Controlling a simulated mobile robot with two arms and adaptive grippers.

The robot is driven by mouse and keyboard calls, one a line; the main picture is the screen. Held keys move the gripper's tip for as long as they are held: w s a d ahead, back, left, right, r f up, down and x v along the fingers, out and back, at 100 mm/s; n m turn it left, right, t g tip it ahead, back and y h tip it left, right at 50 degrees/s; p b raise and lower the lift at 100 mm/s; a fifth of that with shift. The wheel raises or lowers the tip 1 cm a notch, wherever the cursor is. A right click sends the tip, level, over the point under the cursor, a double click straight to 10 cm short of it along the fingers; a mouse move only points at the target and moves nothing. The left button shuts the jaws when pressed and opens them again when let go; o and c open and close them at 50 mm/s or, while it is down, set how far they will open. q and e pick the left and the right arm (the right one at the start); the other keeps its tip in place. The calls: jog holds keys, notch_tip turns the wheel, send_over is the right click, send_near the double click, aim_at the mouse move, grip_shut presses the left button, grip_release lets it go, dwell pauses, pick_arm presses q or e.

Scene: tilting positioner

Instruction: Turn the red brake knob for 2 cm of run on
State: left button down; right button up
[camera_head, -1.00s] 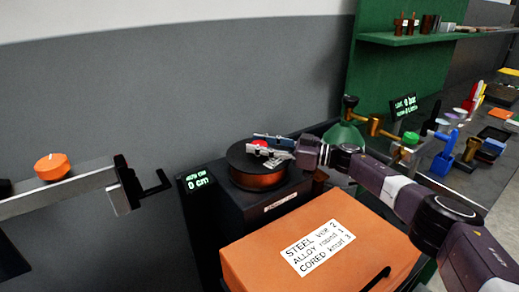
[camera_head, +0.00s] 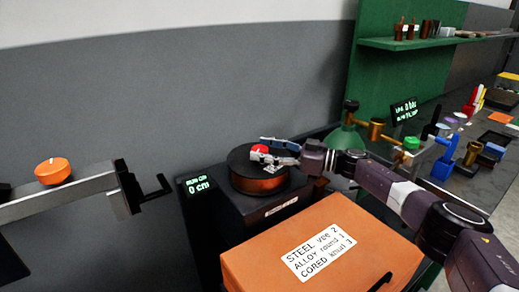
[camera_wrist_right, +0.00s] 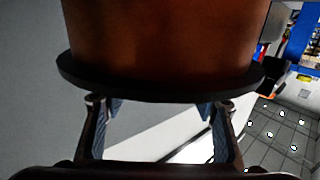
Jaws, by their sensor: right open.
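The red brake knob (camera_head: 259,149) sits on top of the dark round spool (camera_head: 243,167) with a copper-coloured winding. My right gripper (camera_head: 260,150) is at the knob, its fingers open on either side of it in the head view; contact cannot be told. In the right wrist view the open fingers (camera_wrist_right: 160,108) reach toward the spool's dark flange (camera_wrist_right: 160,88), and the knob is hidden there. A small display (camera_head: 198,186) left of the spool reads 0 cm. My left gripper is not in view.
An orange box (camera_head: 250,262) with a white label stands in front of the spool. An orange knob (camera_head: 52,171) sits on a grey rail at left. A green flask (camera_head: 343,139) and several bench items stand at right.

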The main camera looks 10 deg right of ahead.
jog(key=v, duration=1)
jog(key=shift+s+d, duration=0.15)
jog(key=shift+d, duration=0.1)
